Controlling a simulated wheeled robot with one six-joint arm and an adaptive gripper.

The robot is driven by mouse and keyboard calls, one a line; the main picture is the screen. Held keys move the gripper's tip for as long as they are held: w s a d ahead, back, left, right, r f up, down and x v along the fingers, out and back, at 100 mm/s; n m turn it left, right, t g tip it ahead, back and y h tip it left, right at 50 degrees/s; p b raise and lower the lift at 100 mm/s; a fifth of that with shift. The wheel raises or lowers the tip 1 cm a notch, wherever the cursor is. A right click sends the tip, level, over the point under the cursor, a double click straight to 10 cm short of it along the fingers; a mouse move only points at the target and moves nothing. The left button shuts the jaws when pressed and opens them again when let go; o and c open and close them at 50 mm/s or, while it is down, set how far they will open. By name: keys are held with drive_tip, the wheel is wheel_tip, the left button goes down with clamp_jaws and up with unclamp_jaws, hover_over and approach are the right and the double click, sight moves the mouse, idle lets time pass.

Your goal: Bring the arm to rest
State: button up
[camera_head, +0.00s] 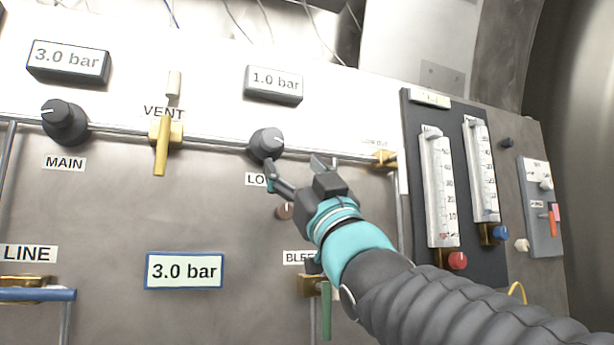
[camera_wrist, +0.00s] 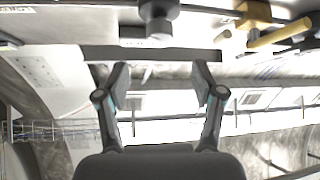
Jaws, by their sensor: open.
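My arm reaches in from the lower right of the head view. My gripper (camera_head: 295,170) is in front of the steel panel (camera_head: 110,215), just below and right of the dark knob (camera_head: 266,144) under the 1.0 bar display. Its two fingers are spread with nothing between them. In the wrist view my gripper (camera_wrist: 160,84) is also open and empty. A dark knob (camera_wrist: 159,24) shows beyond the fingertips at the top, apart from them. My gripper partly hides the label below the knob and a small brownish knob (camera_head: 285,211).
A yellow VENT handle (camera_head: 161,150) and the MAIN knob (camera_head: 65,122) are left of my gripper. A green BLEED handle (camera_head: 326,310) hangs close to my arm. Two flow gauges (camera_head: 438,185) with red and blue knobs stand at right. Thin pipes cross the panel.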

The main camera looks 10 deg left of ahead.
drive_tip(key=shift+s+d+f, duration=0.25)
drive_tip(key=shift+s+f, duration=0.1)
drive_tip(key=shift+f, duration=0.1)
idle(0.3)
drive_tip(key=w+d+f+m+g+h, duration=0.1)
drive_tip(key=d+f+m+h, duration=0.3)
drive_tip(key=f, duration=0.6)
drive_tip(key=w+d+f+m+g+h, duration=0.1)
drive_tip(key=d+f+m+g+h, duration=0.1)
drive_tip(key=d+f+h, duration=0.65)
drive_tip(key=w+d+f+m+g+h, duration=0.1)
drive_tip(key=w+d+f+m+h, duration=0.2)
drive_tip(key=f, duration=0.9)
drive_tip(key=s+d+f+m+g+h, duration=0.1)
drive_tip(key=s+d+f+g, duration=0.2)
drive_tip(key=s+f, duration=0.3)
drive_tip(key=s+d+f+m+g, duration=0.1)
drive_tip(key=s+d+f+g, duration=0.2)
drive_tip(key=s+f, duration=0.4)
drive_tip(key=s+d+f+g+h, duration=0.1)
drive_tip(key=s+d+f+g, duration=0.3)
drive_tip(key=f, duration=1)
drive_tip(key=s, duration=0.3)
drive_tip(key=shift+m+h, duration=0.35)
drive_tip(key=shift+m, duration=0.05)
